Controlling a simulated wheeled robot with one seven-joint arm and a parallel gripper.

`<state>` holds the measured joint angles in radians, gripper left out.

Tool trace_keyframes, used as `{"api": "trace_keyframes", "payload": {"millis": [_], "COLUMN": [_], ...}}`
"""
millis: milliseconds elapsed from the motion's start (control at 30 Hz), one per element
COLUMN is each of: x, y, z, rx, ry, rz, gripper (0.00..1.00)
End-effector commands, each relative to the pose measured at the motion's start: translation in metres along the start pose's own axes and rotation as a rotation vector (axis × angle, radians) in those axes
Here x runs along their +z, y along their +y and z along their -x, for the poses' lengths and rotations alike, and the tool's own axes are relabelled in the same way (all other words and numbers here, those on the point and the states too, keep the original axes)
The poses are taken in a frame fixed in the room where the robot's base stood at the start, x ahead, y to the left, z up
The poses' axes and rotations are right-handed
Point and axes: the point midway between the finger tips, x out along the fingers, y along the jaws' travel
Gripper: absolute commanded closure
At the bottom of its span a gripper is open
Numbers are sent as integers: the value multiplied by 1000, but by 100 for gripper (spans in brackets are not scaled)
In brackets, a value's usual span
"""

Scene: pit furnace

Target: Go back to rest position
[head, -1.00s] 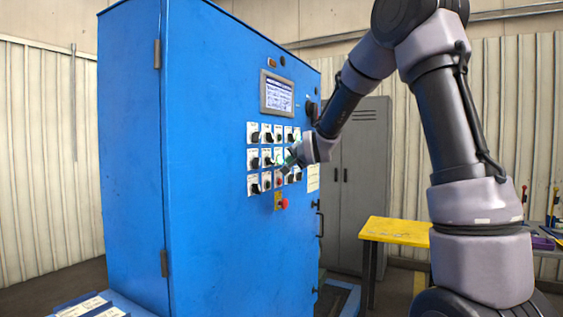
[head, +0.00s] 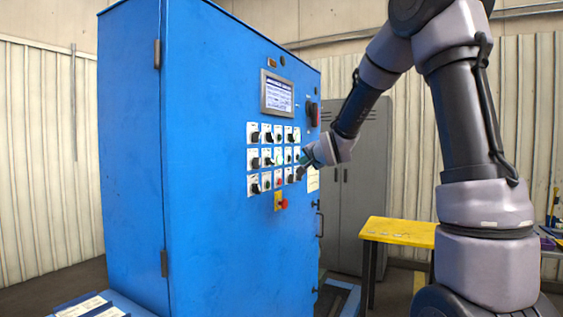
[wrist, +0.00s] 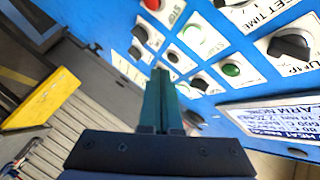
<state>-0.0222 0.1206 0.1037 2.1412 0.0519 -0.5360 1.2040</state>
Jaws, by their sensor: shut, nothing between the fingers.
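My gripper (head: 304,160) is in front of the right edge of the button panel on the blue control cabinet (head: 225,140). In the wrist view my gripper (wrist: 160,75) has its two green fingers together, with nothing between them. The fingers point toward the panel. Whether the tips touch it cannot be told. The arm comes in from the upper right in the head view and hides a small part of the panel edge.
The panel has rows of black switches and buttons, a screen (head: 277,94) above and a red emergency button (head: 283,204) below. A grey locker (head: 372,190) stands behind. A yellow-topped table (head: 398,231) is at the right. Floor shows between cabinet and table.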

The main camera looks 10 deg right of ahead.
Motion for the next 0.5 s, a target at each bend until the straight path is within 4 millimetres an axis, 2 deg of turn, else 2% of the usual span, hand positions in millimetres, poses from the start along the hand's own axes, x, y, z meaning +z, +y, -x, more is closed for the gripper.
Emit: {"api": "trace_keyframes", "payload": {"millis": [233,333,433,500], "x": [0,-3,-10,-14], "y": [0,0,1,6], "z": [0,9,35,65], "rx": [1,18,74,135], "ry": [0,0,-9,-26], "rz": [1,16,58,104], "gripper": [100,100,100,100]}}
